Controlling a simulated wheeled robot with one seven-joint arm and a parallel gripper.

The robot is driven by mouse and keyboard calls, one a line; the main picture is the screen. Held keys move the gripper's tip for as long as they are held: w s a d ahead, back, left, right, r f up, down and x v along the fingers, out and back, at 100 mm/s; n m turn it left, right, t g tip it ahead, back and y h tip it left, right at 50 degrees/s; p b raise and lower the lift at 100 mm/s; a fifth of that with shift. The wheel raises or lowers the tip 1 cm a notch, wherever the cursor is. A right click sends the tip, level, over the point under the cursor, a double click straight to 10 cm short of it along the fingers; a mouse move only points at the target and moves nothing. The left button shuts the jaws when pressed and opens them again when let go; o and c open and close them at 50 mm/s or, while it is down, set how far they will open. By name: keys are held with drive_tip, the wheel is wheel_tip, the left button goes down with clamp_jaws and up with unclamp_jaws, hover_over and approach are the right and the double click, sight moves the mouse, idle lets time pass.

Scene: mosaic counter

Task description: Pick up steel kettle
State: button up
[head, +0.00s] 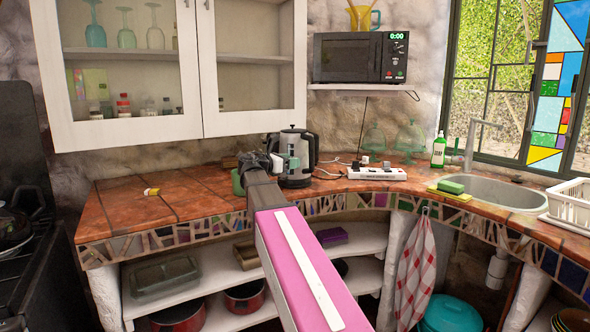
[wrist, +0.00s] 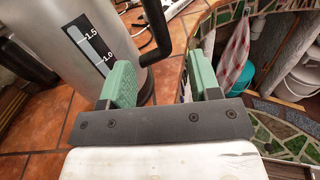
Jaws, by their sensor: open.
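The steel kettle (head: 304,150) stands upright on the tiled counter, partly behind my gripper in the head view. In the wrist view its steel body (wrist: 72,45) with a level scale fills the upper left, and its black handle (wrist: 158,35) curves down on the right side. My gripper (wrist: 160,78) has its two green-padded fingers apart. The lower part of the handle appears in the gap between the fingers in the picture; how deep it lies between them I cannot tell. In the head view my gripper (head: 265,166) is at the kettle's near side.
A white power strip (head: 376,173) with cables lies right of the kettle. Glass domes (head: 410,138) stand behind it. A small yellow-and-white item (head: 152,191) lies on the left counter. The sink (head: 500,192) is at right.

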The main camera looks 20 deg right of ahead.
sight(311, 152)
drive_tip(key=x, duration=0.3)
drive_tip(key=r+x, duration=0.1)
drive_tip(key=x, duration=0.3)
drive_tip(key=r+x, duration=0.1)
drive_tip(key=x, duration=0.3)
drive_tip(key=shift+w, duration=0.2)
clamp_jaws()
drive_tip(key=shift+r, duration=0.2)
idle(1.1)
